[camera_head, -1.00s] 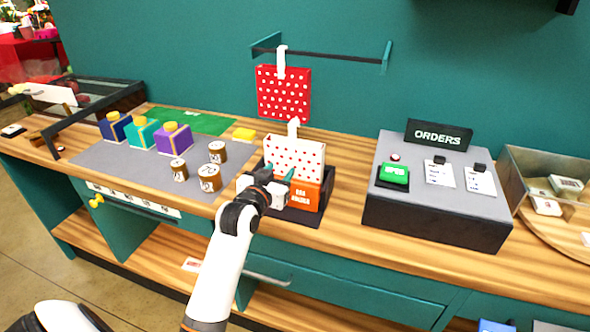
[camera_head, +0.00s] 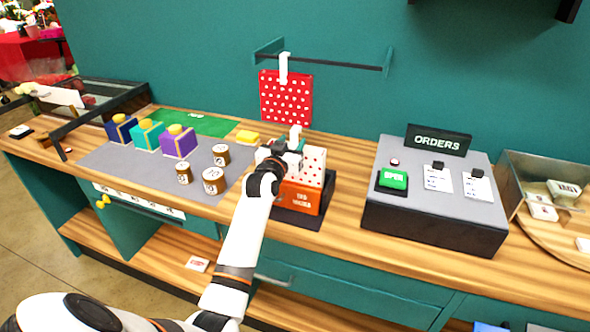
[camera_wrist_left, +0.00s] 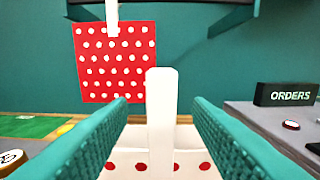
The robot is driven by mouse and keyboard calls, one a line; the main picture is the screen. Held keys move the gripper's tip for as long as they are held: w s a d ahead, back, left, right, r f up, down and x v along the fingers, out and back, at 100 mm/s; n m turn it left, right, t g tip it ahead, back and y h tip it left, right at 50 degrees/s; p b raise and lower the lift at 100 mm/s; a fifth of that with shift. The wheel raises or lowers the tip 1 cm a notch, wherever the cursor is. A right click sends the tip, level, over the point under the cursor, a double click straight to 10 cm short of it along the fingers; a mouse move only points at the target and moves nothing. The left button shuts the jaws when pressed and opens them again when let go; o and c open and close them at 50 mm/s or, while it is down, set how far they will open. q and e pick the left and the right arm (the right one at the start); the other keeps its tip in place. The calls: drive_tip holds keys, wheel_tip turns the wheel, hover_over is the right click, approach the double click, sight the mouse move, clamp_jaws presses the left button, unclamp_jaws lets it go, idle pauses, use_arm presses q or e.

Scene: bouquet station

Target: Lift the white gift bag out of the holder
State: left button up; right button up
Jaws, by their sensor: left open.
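The white gift bag with red dots (camera_head: 312,165) stands upright in the orange-fronted holder (camera_head: 298,198) on the counter. Its white handle (camera_head: 295,136) sticks up above it. My left gripper (camera_head: 285,150) is over the bag at the handle and hides part of the bag. In the left wrist view, the open teal fingers (camera_wrist_left: 160,120) stand on both sides of the white handle (camera_wrist_left: 162,100), with a gap on each side. The dotted bag (camera_wrist_left: 150,165) shows below between them. My right gripper is not in view.
A red dotted bag (camera_head: 286,97) hangs from a wall rail (camera_head: 340,64) behind the holder. An orders console (camera_head: 430,210) stands to the right. Small cans (camera_head: 213,180) and coloured boxes (camera_head: 178,142) sit on the grey mat to the left.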

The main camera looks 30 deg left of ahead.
use_arm(q)
drive_tip(key=shift+x, duration=1.4)
drive_tip(key=shift+d, duration=0.1)
clamp_jaws()
